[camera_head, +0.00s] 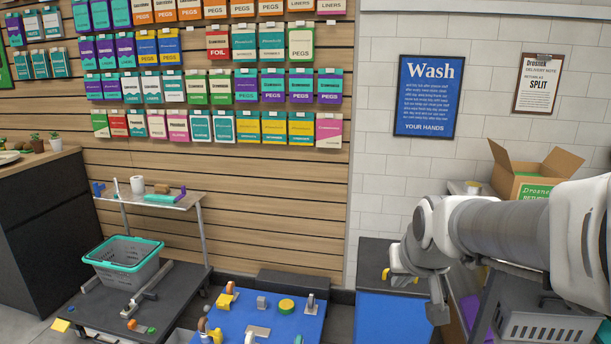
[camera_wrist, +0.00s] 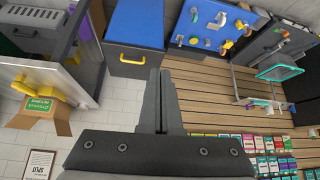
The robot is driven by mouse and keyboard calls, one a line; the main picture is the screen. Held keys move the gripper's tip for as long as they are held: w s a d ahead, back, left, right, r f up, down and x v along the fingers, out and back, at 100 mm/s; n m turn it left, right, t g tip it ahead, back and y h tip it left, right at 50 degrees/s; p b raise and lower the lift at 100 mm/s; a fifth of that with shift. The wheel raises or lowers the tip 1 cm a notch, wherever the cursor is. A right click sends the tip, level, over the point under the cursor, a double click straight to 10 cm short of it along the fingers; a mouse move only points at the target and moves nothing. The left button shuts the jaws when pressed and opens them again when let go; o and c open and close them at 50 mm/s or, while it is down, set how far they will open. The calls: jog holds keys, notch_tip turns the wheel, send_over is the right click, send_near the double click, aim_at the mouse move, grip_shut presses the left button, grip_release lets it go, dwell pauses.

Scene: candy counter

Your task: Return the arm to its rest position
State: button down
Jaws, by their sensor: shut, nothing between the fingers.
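My gripper (camera_head: 437,316) hangs at the end of my white and grey arm (camera_head: 500,228), which reaches in from the right in the head view. Its dark fingers point down and seem to be above the right blue-topped surface (camera_head: 385,318). In the wrist view my gripper (camera_wrist: 160,74) shows its two fingers together, with nothing between them. I see no contact between the fingers and anything around them.
A blue board (camera_head: 265,318) with several small parts stands left of my gripper. A grey basket (camera_head: 128,268) with a teal rim sits on a dark cart. An open cardboard box (camera_head: 530,182) and a grey crate (camera_head: 545,326) are near my arm at right.

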jog(key=s+a+r+g, duration=0.1)
jog(key=s+a, duration=0.2)
jog(key=s, duration=1.6)
notch_tip(320, 180, up, 22)
jog(key=p, duration=2.1)
jog(key=shift+w+d+n+p, duration=0.15)
jog(key=shift+w+n+p, duration=0.1)
jog(key=shift+n+p, duration=0.15)
jog(key=shift+f, duration=0.1)
